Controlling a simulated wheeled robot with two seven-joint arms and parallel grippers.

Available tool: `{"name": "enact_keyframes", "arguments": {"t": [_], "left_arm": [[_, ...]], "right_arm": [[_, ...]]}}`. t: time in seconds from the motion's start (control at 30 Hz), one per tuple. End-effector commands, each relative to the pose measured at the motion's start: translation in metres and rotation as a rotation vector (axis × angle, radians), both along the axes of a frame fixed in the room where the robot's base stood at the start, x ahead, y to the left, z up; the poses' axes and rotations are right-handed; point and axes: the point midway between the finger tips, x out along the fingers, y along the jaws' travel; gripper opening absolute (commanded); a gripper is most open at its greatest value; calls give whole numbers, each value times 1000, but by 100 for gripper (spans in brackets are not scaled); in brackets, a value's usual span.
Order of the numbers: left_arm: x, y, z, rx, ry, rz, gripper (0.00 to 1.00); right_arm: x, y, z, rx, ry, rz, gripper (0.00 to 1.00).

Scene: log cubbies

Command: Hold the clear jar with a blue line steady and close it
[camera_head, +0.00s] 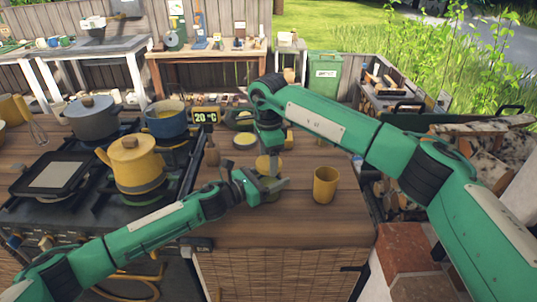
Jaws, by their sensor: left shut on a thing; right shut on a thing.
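My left gripper (268,187) reaches in from the left at the middle of the wooden counter and is shut on the jar. The jar is almost wholly hidden by this gripper, and I cannot make out its clear wall or blue line. My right gripper (269,150) points down from above, directly over the left one. It is shut on a round yellow lid (263,163), partly covered by the fingers. The lid is at the jar's top; I cannot tell whether it is seated or slightly apart.
A yellow cup (325,185) stands right of the grippers. A yellow round piece (244,140) lies behind them. At left, a stove holds a yellow kettle (134,163), a blue pot (166,119) and a grey pot (92,118). The counter's front right (300,225) is clear.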

Motion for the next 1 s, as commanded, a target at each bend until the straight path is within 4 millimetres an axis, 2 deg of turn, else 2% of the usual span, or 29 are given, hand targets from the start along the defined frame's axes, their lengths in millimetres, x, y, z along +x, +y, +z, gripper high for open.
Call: {"name": "enact_keyframes", "arguments": {"t": [1.0], "left_arm": [[0,0,0,0,0,1,25]], "right_arm": [[0,0,-12,-1,0,0,42]]}}
